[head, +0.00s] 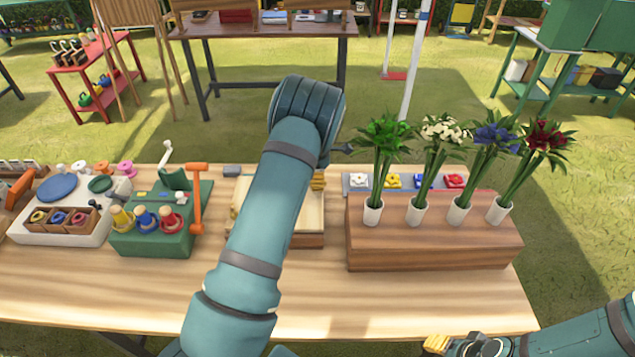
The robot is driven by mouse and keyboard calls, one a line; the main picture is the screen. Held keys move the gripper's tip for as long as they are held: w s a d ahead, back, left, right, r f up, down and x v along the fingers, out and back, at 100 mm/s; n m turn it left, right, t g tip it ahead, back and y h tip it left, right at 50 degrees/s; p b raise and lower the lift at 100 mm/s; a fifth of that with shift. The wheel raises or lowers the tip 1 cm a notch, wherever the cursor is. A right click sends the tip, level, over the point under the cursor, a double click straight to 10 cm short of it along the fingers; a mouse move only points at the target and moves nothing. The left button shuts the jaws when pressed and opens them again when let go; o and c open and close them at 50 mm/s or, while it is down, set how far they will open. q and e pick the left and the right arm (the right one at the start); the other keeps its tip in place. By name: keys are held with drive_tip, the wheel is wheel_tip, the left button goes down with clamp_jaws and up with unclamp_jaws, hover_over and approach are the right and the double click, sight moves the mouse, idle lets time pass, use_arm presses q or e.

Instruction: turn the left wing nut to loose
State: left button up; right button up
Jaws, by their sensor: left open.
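A low wooden block with a pale top (309,216) stands on the table, mostly behind my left arm. I cannot make out a left wing nut; my arm covers much of this area. My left gripper (319,181) shows only as a bit of yellow fingertip beside the arm, over the block's far side. It is open, and whether it touches anything is hidden. My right gripper (437,343) is low at the right, at the table's front edge, apart from the objects. Its finger opening is not clear.
At the right, a brown wooden stand (432,245) holds white vases with flowers. A grey tray (350,183) with coloured pieces lies behind it. At the left is a green box (150,243) with an orange-handled lever (197,200). The table's front strip (400,305) is clear.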

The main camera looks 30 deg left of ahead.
use_arm(q)
wheel_tip(320, 180, up, 10)
idle(0.3)
idle(0.5)
